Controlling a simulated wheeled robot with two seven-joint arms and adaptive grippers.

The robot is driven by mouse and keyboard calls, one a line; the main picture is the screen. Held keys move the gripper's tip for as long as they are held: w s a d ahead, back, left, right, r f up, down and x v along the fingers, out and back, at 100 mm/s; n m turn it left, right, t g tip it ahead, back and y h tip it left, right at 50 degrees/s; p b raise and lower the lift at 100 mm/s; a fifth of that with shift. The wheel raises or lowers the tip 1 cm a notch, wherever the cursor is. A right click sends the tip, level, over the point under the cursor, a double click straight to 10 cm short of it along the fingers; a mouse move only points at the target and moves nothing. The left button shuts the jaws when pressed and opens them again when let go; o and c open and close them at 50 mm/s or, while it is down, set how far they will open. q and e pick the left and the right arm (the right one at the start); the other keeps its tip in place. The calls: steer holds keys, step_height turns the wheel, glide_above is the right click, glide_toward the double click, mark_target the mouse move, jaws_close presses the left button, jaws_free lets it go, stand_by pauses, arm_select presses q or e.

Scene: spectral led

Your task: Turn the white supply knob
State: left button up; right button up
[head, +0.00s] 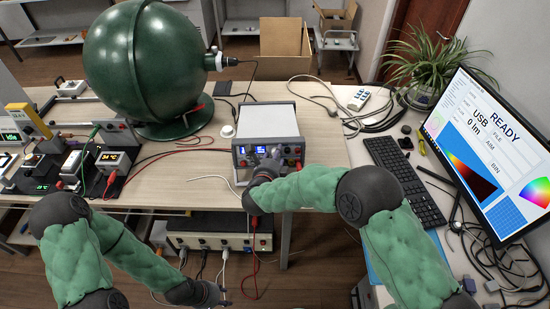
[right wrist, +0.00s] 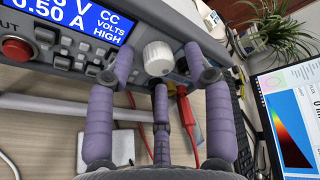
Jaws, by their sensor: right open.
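The white supply knob (right wrist: 157,58) is on the front panel of the power supply (right wrist: 62,48), which reads 0.50 A and CC in the right wrist view. My right gripper (right wrist: 160,70) is open, with its purple fingers spread to the left, right and below the knob. I cannot tell whether any finger touches it. In the head view the power supply (head: 268,119) stands on the table, and my right gripper (head: 267,160) covers part of its front, hiding the knob. My left gripper (head: 222,292) is low, below the table front; its fingers are too small to read.
Red leads (right wrist: 188,118) hang from the panel beside the right finger. A green sphere (head: 145,60) stands behind left, and instruments (head: 113,160) are at the left. A keyboard (head: 403,180) and monitor (head: 490,140) are at the right.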

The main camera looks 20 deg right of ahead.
jaws_close()
steer(key=shift+n, duration=0.4)
stand_by(0.7)
steer(key=n+t, duration=0.1)
steer(key=n, duration=0.4)
steer(key=n+t+h+b, duration=0.1)
steer(key=n+t, duration=0.1)
steer(key=n, duration=0.4)
steer(key=shift+d+f, duration=0.1)
steer(key=shift+d, duration=0.05)
steer(key=shift+w, duration=0.1)
stand_by(0.5)
